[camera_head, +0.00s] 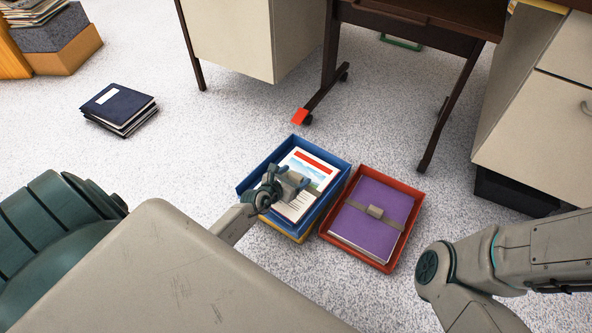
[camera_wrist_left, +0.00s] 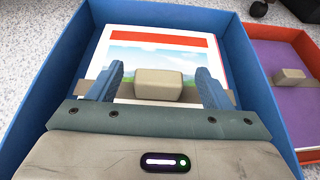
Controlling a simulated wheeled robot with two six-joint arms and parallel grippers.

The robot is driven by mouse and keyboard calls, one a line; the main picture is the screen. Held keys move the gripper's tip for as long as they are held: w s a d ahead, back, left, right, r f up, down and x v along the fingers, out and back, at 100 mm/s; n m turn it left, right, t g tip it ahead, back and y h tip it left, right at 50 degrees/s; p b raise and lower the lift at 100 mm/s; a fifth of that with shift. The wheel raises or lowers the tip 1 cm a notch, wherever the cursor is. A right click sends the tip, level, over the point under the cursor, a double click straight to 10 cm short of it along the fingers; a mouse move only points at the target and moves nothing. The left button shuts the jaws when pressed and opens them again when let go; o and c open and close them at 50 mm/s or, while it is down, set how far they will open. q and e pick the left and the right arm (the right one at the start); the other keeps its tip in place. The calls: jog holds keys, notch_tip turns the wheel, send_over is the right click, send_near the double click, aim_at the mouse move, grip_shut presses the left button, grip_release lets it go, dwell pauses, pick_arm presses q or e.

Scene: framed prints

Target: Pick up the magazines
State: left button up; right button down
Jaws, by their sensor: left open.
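The magazines (camera_head: 318,168) lie as a strapped stack in a blue tray (camera_head: 341,183), with a red band and a landscape picture on the top cover. In the left wrist view the magazines (camera_wrist_left: 150,42) have a beige block (camera_wrist_left: 158,84) on a strap across them. My left gripper (camera_head: 293,182) is over the blue tray. Its open fingers (camera_wrist_left: 158,88) stand on either side of the block, with gaps visible. The gripper hides part of the cover in the head view. My right arm comes in at the right, but its gripper is out of view.
A red tray (camera_head: 417,207) with a strapped purple folder (camera_head: 371,216) stands close to the right of the blue tray. Dark notebooks (camera_head: 119,105) lie on the floor at left. Desk legs (camera_head: 447,115) and a cabinet (camera_head: 533,125) stand behind.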

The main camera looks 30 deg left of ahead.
aim_at(296, 176)
pick_arm(q)
jog(key=b+x, duration=0.1)
jog(key=x, duration=0.2)
jog(key=shift+a+f+b, duration=0.1)
jog(key=shift+f+b, duration=0.15)
jog(key=shift+b, duration=0.05)
jog(key=shift+r, duration=0.1)
jog(key=c, duration=1.3)
jog(key=shift+w, duration=0.1)
jog(key=shift+c, duration=1.1)
jog(key=shift+r, duration=0.1)
